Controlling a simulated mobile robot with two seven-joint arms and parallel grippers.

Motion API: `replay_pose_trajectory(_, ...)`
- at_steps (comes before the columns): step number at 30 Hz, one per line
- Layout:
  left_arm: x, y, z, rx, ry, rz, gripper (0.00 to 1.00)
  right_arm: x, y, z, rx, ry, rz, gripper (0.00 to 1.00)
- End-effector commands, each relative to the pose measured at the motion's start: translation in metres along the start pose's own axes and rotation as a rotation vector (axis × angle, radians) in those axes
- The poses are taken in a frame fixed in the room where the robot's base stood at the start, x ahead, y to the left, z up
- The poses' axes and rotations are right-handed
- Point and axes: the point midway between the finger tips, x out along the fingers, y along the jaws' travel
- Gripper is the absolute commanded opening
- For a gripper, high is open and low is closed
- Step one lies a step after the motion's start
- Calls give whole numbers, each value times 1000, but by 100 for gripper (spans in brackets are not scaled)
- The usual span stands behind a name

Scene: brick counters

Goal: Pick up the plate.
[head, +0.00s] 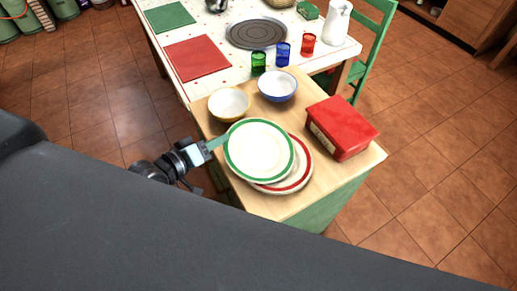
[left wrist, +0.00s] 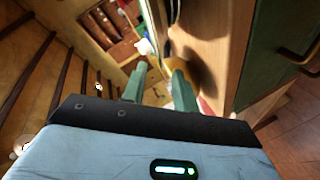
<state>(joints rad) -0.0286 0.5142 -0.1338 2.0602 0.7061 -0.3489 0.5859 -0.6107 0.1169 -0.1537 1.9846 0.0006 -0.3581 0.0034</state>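A white plate with a green rim (head: 258,151) lies on top of a white plate with a red rim (head: 297,181), offset to the upper left, on a small wooden counter. My left gripper (head: 219,142) is at the left edge of the green-rimmed plate, and a green finger shows beside the rim. I cannot tell whether it touches. In the left wrist view the two green fingers (left wrist: 158,88) stand apart, with no plate clearly visible between them. My right gripper is out of view.
A yellow-and-white bowl (head: 229,104), a blue bowl (head: 277,86) and a red box (head: 341,127) share the wooden counter (head: 275,207). Behind it, a white table (head: 213,26) holds green, blue and red cups, a grey round tray (head: 257,33) and a white pitcher (head: 336,22).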

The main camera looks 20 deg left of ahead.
Motion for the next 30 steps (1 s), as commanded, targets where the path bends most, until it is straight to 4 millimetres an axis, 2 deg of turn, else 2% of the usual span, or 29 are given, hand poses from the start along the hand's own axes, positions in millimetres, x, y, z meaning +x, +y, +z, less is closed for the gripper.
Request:
replay_pose_trajectory(3,17,0,-2,0,4,2,29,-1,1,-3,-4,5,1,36)
replay_pose_trajectory(6,27,0,-1,1,2,2,29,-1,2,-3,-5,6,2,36)
replay_pose_trajectory(15,31,-1,0,2,1,0,29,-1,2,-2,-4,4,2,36)
replay_pose_trajectory(22,30,-1,0,2,1,1,0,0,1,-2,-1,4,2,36)
replay_pose_trajectory(30,30,0,-1,1,3,3,0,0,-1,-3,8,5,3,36)
